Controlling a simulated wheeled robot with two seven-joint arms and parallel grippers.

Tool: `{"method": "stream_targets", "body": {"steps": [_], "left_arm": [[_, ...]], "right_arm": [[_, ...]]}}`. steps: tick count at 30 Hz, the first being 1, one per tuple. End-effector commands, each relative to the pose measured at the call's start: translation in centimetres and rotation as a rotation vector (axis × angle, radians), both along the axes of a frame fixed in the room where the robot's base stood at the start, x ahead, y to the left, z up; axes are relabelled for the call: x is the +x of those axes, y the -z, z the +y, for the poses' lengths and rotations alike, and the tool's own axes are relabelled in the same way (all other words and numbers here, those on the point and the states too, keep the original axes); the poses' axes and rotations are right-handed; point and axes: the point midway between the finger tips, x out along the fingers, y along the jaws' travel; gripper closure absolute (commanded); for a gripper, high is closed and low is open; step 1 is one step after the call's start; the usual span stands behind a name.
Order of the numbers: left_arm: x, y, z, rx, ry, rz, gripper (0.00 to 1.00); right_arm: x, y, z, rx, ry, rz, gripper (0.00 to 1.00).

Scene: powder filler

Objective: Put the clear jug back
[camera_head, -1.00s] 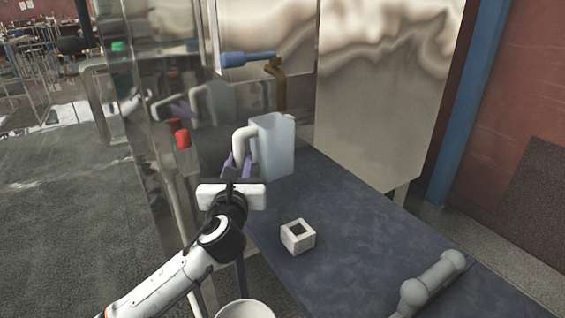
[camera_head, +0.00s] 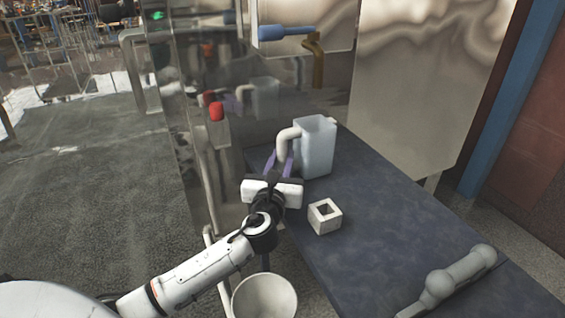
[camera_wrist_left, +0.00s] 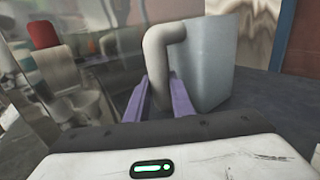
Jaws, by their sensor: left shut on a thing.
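The clear jug (camera_head: 318,150) is a pale, translucent square container with a thick white handle (camera_head: 284,140) on its left side. It is upright at the far left part of the dark table; I cannot tell whether its base touches the surface. My left gripper (camera_head: 283,160), with purple fingers, is shut on the handle. In the left wrist view the jug (camera_wrist_left: 206,62) fills the upper right, and the fingers (camera_wrist_left: 164,100) close around the lower part of the handle (camera_wrist_left: 158,60). The right gripper is not in view.
The dark table (camera_head: 400,215) holds a small white hollow cube (camera_head: 325,216) and a grey handle-like object (camera_head: 460,278). A shiny metal machine with a red button (camera_head: 216,111) stands left of the jug. A blue-handled lever (camera_head: 285,32) is behind. A white bowl (camera_head: 264,297) sits below the arm.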

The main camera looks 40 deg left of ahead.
Motion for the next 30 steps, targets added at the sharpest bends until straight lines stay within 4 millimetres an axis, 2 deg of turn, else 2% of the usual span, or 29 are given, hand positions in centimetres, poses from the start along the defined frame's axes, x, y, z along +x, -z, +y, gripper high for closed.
{"method": "stream_targets", "body": {"steps": [11,12,15,25,30], "left_arm": [[0.0,0.4,0.0,0.001,0.001,-0.004,1.00],[0.0,0.4,0.0,0.001,0.001,-0.003,0.74],[0.0,0.4,0.0,0.001,0.001,-0.002,0.60],[0.0,-0.1,0.0,0.000,0.001,-0.004,0.60],[-2.1,0.2,-1.1,0.000,0.004,-0.001,0.60]], "right_arm": [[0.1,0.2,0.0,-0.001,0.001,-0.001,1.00],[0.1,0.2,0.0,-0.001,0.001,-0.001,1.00],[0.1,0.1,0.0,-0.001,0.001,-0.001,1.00],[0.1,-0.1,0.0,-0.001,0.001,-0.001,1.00],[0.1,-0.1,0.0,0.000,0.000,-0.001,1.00]]}}
